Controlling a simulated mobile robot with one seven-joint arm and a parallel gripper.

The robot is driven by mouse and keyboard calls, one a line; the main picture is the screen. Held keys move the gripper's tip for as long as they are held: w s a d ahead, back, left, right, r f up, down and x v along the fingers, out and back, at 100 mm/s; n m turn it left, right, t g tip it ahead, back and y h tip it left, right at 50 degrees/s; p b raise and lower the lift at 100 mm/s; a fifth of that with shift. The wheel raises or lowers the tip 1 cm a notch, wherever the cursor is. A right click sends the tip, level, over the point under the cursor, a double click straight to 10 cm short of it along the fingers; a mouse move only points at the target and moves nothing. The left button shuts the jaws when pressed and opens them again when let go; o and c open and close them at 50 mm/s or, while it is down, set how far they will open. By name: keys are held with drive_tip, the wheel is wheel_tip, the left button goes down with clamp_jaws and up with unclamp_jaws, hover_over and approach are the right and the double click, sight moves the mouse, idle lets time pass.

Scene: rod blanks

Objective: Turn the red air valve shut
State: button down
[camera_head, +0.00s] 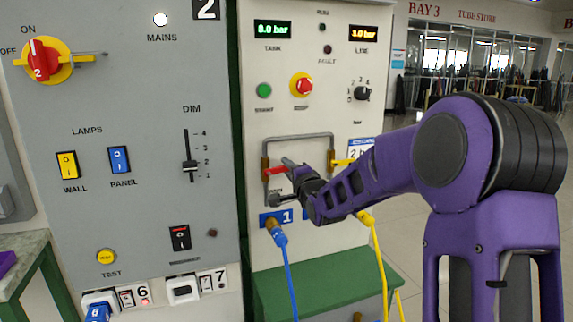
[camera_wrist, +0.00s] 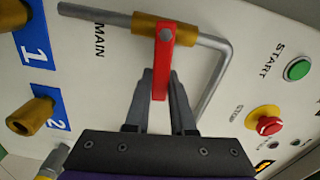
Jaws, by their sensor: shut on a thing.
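The red air valve's lever (camera_head: 275,171) is on the brass valve body on the left leg of a grey pipe, on the right-hand panel. In the wrist view the red lever (camera_wrist: 161,68) points from the brass body (camera_wrist: 150,28) toward my gripper, crosswise to the pipe. My gripper (camera_wrist: 160,85) is shut on the red lever, one finger on each side. In the head view my gripper (camera_head: 287,180) reaches in from the right and hides part of the lever and valve. The word MAIN is printed beside the valve.
A yellow lever (camera_head: 343,162) is on the pipe's right leg, just right of my gripper. A blue hose (camera_head: 286,270) and a yellow hose (camera_head: 377,250) hang below. The red stop button (camera_wrist: 268,126) and green start button (camera_wrist: 298,69) are on the same panel.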

drive_tip(key=shift+f+m, duration=0.2)
drive_tip(key=shift+m, duration=0.5)
drive_tip(key=c, duration=0.8)
unclamp_jaws()
drive_tip(key=shift+f, duration=0.15)
drive_tip(key=shift+o, duration=0.2)
drive_tip(key=p+v, duration=0.1)
drive_tip(key=v, duration=1.6)
drive_tip(key=shift+s, duration=0.2)
